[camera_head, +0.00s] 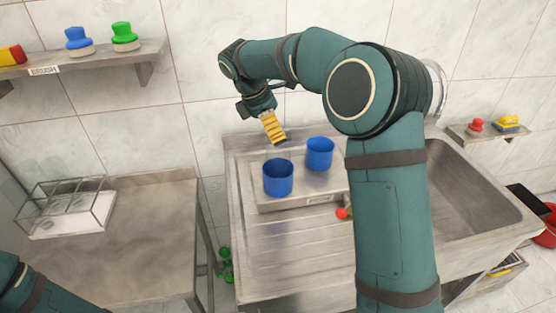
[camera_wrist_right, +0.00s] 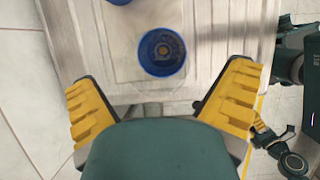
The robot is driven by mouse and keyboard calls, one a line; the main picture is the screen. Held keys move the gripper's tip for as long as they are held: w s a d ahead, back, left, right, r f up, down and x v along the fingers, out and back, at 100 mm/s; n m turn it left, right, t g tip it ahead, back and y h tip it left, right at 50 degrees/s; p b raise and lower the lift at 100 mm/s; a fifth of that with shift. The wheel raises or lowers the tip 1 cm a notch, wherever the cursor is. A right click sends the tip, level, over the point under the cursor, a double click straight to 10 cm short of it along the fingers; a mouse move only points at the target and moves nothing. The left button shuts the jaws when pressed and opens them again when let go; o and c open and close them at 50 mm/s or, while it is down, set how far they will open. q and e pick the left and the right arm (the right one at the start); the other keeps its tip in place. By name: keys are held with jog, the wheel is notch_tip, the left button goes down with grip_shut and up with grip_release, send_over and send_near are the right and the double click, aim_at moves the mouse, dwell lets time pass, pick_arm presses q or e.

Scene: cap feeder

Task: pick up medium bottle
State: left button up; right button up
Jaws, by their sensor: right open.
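I cannot make out a clear bottle by size. Two blue cup-like containers stand on a raised metal block on the sink's drainboard: a front-left blue container (camera_head: 278,178) and a back-right blue container (camera_head: 319,154). My right gripper (camera_head: 273,128), with yellow ridged fingers, is above and just behind the front-left one, apart from it. In the right wrist view my right gripper (camera_wrist_right: 162,82) is open and empty. One blue container (camera_wrist_right: 162,52) lies ahead, centred between its fingers, with a round thing inside.
A sink basin (camera_head: 473,190) is at the right, partly behind my right arm. A wire rack (camera_head: 70,207) stands on the left table. Shelves hold blue (camera_head: 79,41) and green (camera_head: 124,37) brushes, a red item (camera_head: 475,125) and a yellow item (camera_head: 507,123).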

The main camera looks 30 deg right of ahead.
jog(key=x, duration=0.2)
jog(key=b+x, duration=0.1)
jog(key=x, duration=0.1)
jog(key=shift+w+d+f, duration=0.1)
jog(key=shift+d+f, duration=0.05)
jog(key=shift+d, duration=0.25)
jog(key=c, duration=1)
notch_tip(320, 180, up, 10)
jog(key=p, duration=0.3)
jog(key=shift+r, duration=0.25)
notch_tip(320, 180, up, 14)
jog(key=p, duration=1.1)
jog(key=shift+f+p, duration=0.2)
jog(key=shift+p, duration=0.1)
